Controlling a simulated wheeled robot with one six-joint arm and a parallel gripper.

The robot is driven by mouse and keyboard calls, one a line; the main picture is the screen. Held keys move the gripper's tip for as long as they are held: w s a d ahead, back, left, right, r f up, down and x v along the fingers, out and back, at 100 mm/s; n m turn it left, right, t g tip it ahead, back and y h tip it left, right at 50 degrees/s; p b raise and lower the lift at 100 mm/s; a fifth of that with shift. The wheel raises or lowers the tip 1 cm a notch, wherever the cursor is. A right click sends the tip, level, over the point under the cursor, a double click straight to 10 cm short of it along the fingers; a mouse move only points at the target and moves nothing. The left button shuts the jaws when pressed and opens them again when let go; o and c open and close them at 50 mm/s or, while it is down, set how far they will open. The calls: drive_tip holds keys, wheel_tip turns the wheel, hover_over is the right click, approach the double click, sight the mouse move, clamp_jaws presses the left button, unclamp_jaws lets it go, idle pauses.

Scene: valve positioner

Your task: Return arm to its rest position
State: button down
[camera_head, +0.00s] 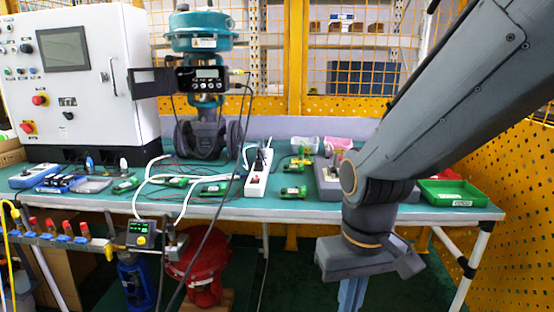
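My grey arm comes in from the upper right and bends down in front of the bench's right part. My gripper (352,295) hangs below its wrist, pointing down, in front of the bench's front edge. Only the upper part of its bluish fingers shows, and the bottom of the picture cuts off the tips. I cannot tell whether it is open or shut, and I see nothing held in it. The teal valve actuator (203,32) with the black positioner (201,79) stands at the back of the bench, well left of my gripper.
The green-topped bench (330,206) holds a white power strip (258,172), several green devices and a green tray (452,193) at right. A white control cabinet (88,75) stands at left. A red vessel (203,272) is below. Yellow mesh fencing surrounds the back and right.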

drive_tip(key=s+d+r+m+p, duration=0.1)
drive_tip(key=d+r+m+p, duration=0.1)
drive_tip(key=d+r+p, duration=0.5)
drive_tip(key=r+p, duration=0.1)
drive_tip(key=p, duration=0.3)
